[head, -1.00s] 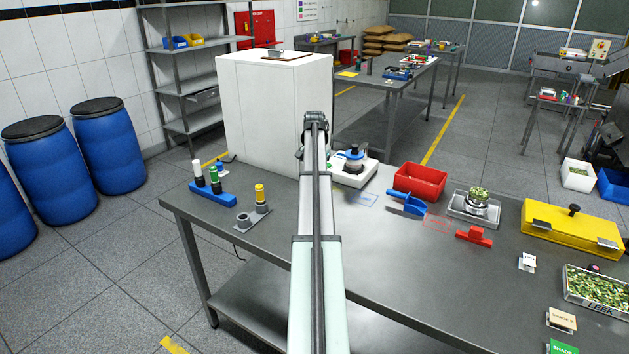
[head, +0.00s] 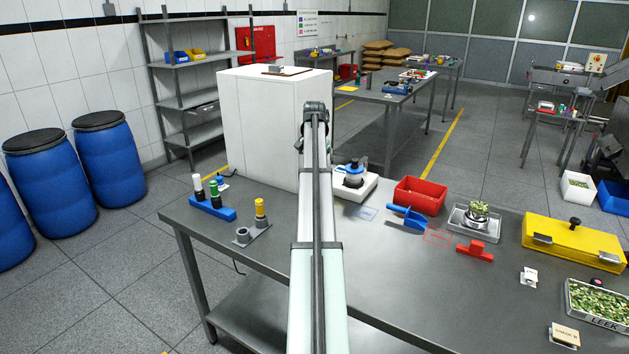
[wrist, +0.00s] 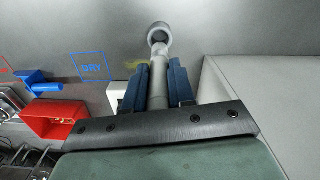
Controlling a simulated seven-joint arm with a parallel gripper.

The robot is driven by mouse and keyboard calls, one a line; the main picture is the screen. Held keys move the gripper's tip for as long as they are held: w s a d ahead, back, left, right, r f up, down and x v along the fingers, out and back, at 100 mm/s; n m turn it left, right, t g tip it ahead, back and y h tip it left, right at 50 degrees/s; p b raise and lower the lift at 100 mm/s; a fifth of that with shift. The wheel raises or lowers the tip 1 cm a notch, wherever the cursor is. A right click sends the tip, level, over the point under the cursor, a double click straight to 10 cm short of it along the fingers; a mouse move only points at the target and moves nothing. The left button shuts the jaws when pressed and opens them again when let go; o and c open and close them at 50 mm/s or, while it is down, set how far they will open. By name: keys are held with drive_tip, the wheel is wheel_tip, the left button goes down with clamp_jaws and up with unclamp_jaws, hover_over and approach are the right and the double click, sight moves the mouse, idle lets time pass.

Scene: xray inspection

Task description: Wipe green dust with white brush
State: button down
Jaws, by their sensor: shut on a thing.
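My gripper (wrist: 157,85), with two dark blue fingers, is shut on a pale grey stick-like thing, apparently the white brush (wrist: 158,62). Its shaft stands between the fingers and ends in a round head with a dark ring. A faint yellow-green smear, apparently the green dust (wrist: 134,64), lies on the grey table just left of the brush in the wrist view. I cannot tell whether the brush touches the smear or the table.
A large white box (head: 262,120) stands beside the work area. A red bin (head: 420,196), blue scoop (head: 406,217), white scale (head: 365,183) and blue-outlined mark (wrist: 90,68) are nearby. A blue rack (head: 212,209) with coloured-top pieces stands at left.

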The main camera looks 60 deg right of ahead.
drive_tip(key=shift+d+r, duration=0.1)
drive_tip(key=shift+r, duration=0.4)
drive_tip(key=shift+d+r, duration=0.1)
drive_tip(key=shift+d, duration=0.25)
drive_tip(key=d+f, duration=0.2)
drive_tip(key=d, duration=0.4)
drive_tip(key=shift+w+d+f, duration=0.15)
drive_tip(key=shift+d+f, duration=0.15)
drive_tip(key=shift+f, duration=0.05)
drive_tip(key=shift+f, duration=0.2)
drive_tip(key=shift+f, duration=2.6)
drive_tip(key=shift+f, duration=0.75)
drive_tip(key=shift+s, duration=1.1)
